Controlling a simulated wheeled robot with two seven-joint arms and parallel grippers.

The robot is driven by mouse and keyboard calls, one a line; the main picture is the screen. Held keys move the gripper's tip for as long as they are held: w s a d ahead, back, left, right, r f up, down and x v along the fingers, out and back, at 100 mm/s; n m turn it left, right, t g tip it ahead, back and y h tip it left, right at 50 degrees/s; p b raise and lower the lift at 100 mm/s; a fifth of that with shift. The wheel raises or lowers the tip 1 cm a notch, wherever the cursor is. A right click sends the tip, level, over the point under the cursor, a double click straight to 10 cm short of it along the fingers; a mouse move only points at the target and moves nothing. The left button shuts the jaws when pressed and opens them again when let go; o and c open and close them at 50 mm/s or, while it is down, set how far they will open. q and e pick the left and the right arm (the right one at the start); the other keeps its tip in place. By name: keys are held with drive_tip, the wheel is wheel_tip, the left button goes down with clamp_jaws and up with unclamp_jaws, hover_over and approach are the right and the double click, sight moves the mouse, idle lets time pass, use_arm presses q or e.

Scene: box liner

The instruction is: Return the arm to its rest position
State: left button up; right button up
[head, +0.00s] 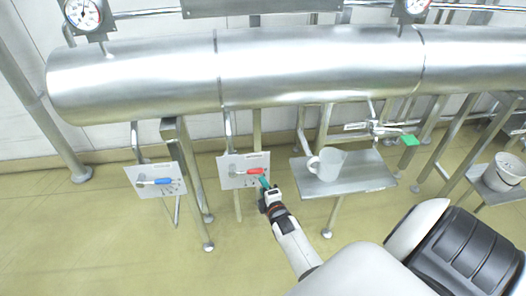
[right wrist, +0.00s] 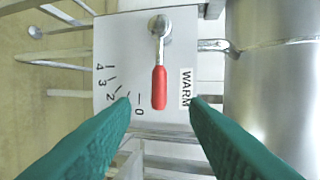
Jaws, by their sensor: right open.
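My right gripper (head: 264,182) has teal fingers and is open, just in front of the panel with the red lever (head: 250,171). In the right wrist view, the red-handled lever (right wrist: 160,88) shows between the two open fingers (right wrist: 161,106), with clear gaps on both sides. Its handle points down in that picture, towards the 0 end of a scale marked 0 to 4. A WARM label (right wrist: 186,88) is beside it. My right arm (head: 290,238) reaches up from the lower right. My left gripper is not in view.
A second panel with a blue lever (head: 155,182) stands to the left. A white pitcher (head: 327,164) sits on a metal shelf (head: 372,172) under a tap with a green handle (head: 408,140). A large steel pipe (head: 320,65) runs above. Another container (head: 503,171) stands at far right.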

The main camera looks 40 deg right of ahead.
drive_tip(key=s+a+f+m+g+y, duration=0.1)
drive_tip(key=s+a+f+m+g, duration=0.1)
drive_tip(key=s+a+f, duration=0.4)
drive_tip(key=s+a+f+m+g+y+b, duration=0.1)
drive_tip(key=s+f+m+g+y, duration=0.1)
drive_tip(key=s+f, duration=0.5)
drive_tip(key=s+a+f+m+g+y, duration=0.1)
drive_tip(key=s+a+f+g, duration=0.2)
drive_tip(key=f, duration=0.6)
use_arm(q)
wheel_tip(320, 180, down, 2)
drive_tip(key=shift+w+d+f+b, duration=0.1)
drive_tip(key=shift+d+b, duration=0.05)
drive_tip(key=shift+b, duration=0.4)
use_arm(e)
drive_tip(key=s+a+f+m+g, duration=0.2)
drive_tip(key=s+f, duration=0.1)
drive_tip(key=s, duration=0.6)
drive_tip(key=s+a+f+m+g+y, duration=0.1)
drive_tip(key=s+f, duration=0.3)
drive_tip(key=s, duration=0.5)
drive_tip(key=s+a+f+m+g, duration=0.2)
drive_tip(key=s+f+m+g, duration=0.1)
drive_tip(key=s, duration=0.7)
drive_tip(key=shift+a+f+g, duration=0.35)
drive_tip(key=shift+f+g, duration=0.05)
drive_tip(key=shift+f, duration=0.2)
